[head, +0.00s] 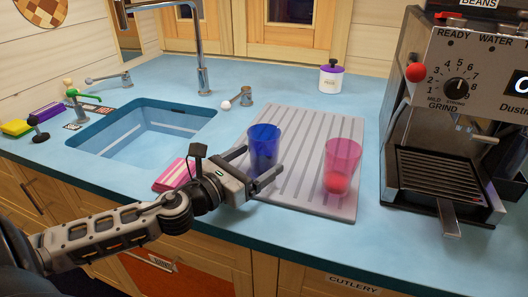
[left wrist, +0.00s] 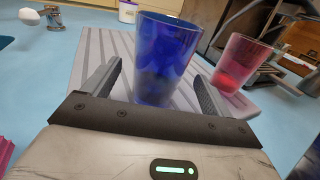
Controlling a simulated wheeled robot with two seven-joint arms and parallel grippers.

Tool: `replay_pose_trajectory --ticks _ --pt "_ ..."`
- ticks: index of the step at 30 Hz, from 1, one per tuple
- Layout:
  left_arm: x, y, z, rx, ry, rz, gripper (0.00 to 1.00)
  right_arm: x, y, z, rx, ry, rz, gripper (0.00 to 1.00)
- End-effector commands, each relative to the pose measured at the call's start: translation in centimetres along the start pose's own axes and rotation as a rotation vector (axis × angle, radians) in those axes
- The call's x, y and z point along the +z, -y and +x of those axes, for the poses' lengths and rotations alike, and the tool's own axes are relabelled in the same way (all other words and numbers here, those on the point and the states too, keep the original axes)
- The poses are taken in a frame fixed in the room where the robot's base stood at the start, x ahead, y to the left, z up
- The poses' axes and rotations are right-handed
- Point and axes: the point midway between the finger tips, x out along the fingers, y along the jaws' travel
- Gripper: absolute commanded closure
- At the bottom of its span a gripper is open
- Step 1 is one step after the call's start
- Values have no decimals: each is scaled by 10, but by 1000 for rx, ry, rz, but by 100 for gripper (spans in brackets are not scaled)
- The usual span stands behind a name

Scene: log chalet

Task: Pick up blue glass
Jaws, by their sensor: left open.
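The blue glass (head: 263,146) stands upright on the grey ribbed drying mat (head: 295,195), near its left edge. My left gripper (head: 258,168) is open with its fingers pointing at the glass, low over the mat. In the left wrist view the blue glass (left wrist: 163,60) stands just ahead, between the lines of the two open fingers (left wrist: 155,85). I cannot tell whether the fingers touch it. My right gripper is not in view.
A pink glass (head: 342,160) with a red ball inside stands to the right on the mat; a coffee machine (head: 450,110) is beyond it. A sink (head: 145,128), a tap (head: 203,60) and a pink striped sponge (head: 174,175) are left. Counter behind the mat is mostly clear.

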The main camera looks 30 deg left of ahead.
Motion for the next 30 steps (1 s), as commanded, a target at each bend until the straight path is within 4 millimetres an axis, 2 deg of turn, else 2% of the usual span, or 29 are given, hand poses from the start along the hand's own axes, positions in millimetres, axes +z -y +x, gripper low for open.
replay_pose_trajectory --ticks 12,16,23,28,29,30 --pt "2 -2 45 1 3 0 15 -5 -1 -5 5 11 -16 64" --pt "1 -2 52 0 1 0 15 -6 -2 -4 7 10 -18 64" --pt "0 -2 52 0 0 0 15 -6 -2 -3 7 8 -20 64" --pt "0 -2 52 0 0 0 62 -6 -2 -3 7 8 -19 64" --pt "0 -2 52 0 0 1 69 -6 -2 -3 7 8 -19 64" --pt "0 -2 52 0 0 1 69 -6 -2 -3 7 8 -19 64"
